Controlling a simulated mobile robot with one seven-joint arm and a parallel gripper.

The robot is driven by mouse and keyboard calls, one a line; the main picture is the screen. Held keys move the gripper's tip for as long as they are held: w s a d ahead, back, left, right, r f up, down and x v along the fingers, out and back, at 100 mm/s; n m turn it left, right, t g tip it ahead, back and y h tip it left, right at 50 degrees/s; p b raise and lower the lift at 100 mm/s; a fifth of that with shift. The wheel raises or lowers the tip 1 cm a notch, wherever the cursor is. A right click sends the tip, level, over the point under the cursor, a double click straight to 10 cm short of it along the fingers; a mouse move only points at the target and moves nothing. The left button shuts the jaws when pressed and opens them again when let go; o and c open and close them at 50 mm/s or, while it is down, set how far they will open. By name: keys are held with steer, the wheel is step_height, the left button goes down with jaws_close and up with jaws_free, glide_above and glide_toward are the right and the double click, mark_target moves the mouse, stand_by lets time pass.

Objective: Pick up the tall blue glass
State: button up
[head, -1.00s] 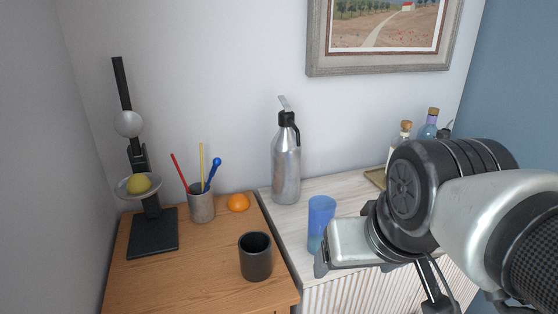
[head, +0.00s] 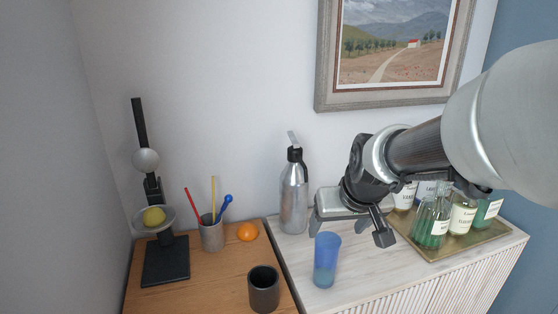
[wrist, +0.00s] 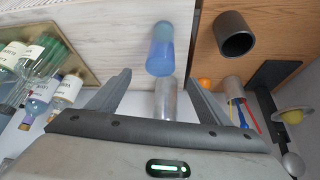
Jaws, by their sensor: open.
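The tall blue glass (head: 327,260) stands upright on the pale wooden cabinet top, near its front edge. In the head view my gripper (head: 348,236) is over the cabinet behind and slightly right of the glass, just right of the steel flask. Its jaws are open and empty. In the wrist view the glass (wrist: 161,48) shows just past the gap between the fingertips (wrist: 160,77), its lower edge overlapping the steel flask. I cannot tell the exact distance from fingers to glass.
The steel pump flask (head: 293,195) stands close left of my gripper. A brass tray (head: 462,246) of bottles stands to the right. On the wooden top at left are a dark cup (head: 263,290), an orange (head: 247,232), a utensil pot (head: 211,235) and a black stand (head: 165,262).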

mark_target(328, 242)
steer(key=b+x, duration=0.1)
steer(key=x, duration=1.3)
steer(key=shift+s+f+b, duration=0.25)
steer(key=shift+f+b, duration=0.1)
steer(key=shift+w+f, duration=0.3)
steer(key=shift+f, duration=0.05)
steer(key=c, duration=1.4)
